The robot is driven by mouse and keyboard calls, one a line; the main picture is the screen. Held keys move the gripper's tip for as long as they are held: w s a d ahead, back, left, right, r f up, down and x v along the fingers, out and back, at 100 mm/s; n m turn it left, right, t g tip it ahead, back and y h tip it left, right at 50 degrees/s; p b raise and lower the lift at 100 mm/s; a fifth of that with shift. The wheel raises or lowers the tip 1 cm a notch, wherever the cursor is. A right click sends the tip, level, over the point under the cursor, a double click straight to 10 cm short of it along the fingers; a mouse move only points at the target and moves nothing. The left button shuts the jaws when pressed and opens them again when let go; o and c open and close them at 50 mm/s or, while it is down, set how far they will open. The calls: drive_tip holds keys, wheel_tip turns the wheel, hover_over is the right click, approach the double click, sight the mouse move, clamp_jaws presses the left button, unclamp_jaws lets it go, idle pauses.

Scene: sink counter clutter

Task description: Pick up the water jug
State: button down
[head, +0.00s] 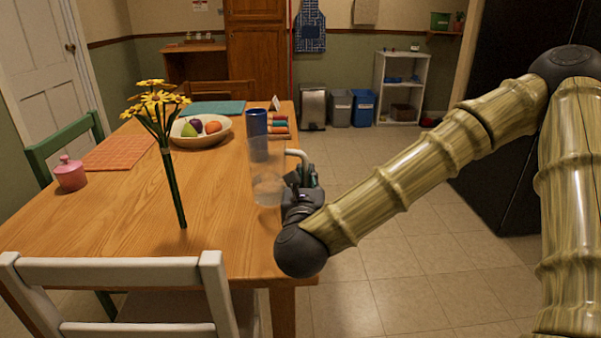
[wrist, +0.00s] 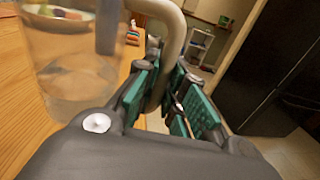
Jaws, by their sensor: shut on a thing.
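The water jug (head: 267,187) is clear and see-through, with a pale beige handle (head: 298,154) on its right side. It stands upright at the right edge of the wooden table; I cannot tell whether its base touches the top. My gripper (head: 304,178) is at the jug's right side, shut on the handle. In the wrist view the handle (wrist: 172,40) passes between the green-padded fingers of my gripper (wrist: 172,95), and the clear jug body (wrist: 70,70) is to the left.
A white chair (head: 110,268) stands in front. Open floor lies to the right.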

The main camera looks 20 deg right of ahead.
drive_tip(key=shift+s+r+p, duration=0.15)
drive_tip(key=shift+r+p, duration=0.05)
drive_tip(key=shift+p, duration=0.95)
drive_tip(key=s+p, duration=0.1)
drive_tip(key=p, duration=0.2)
drive_tip(key=shift+s+p, duration=0.7)
drive_tip(key=shift+p, duration=1.3)
drive_tip(key=shift+s+f, duration=0.1)
drive_tip(key=shift+f, duration=0.05)
